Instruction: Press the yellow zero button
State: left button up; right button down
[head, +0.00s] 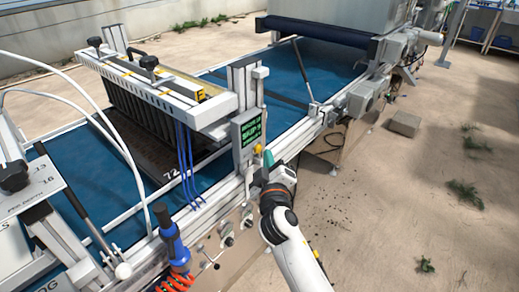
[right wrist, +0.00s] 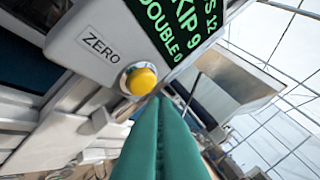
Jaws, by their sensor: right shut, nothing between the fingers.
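The yellow zero button (right wrist: 139,79) sits in a round metal collar on a grey control box (right wrist: 90,22), beside a label reading ZERO. In the head view the yellow button (head: 258,149) shows small, just below the green-lit display (head: 250,131). My right gripper (head: 268,158) is shut and empty, its green fingers pressed together. In the right wrist view the fingertips (right wrist: 160,100) are just below and right of the button; I cannot tell whether they touch it. My left gripper is not in view.
The blue conveyor belt (head: 118,198) runs behind the box, with a seeder head (head: 150,80) over a dark tray. A blue-handled tool with an orange coiled hose (head: 172,240) stands at the front rail. Open concrete floor lies to the right.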

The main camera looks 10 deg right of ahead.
jog(key=shift+w+a, duration=0.1)
jog(key=shift+w, duration=0.05)
dwell(0.6)
jog(key=shift+w+a, duration=0.15)
jog(key=shift+w, duration=0.05)
jog(key=shift+w+a+b, duration=0.3)
jog(key=shift+w+b, duration=0.1)
dwell(0.8)
jog(key=shift+s, duration=0.1)
dwell(0.3)
jog(key=shift+s+d+p, duration=0.35)
jog(key=shift+s+d, duration=0.15)
jog(key=shift+s, duration=0.15)
jog(key=shift+d, duration=0.1)
jog(key=s+d+p, duration=0.1)
jog(key=s, duration=0.1)
jog(key=s+d, duration=0.2)
jog(key=shift+p, duration=0.35)
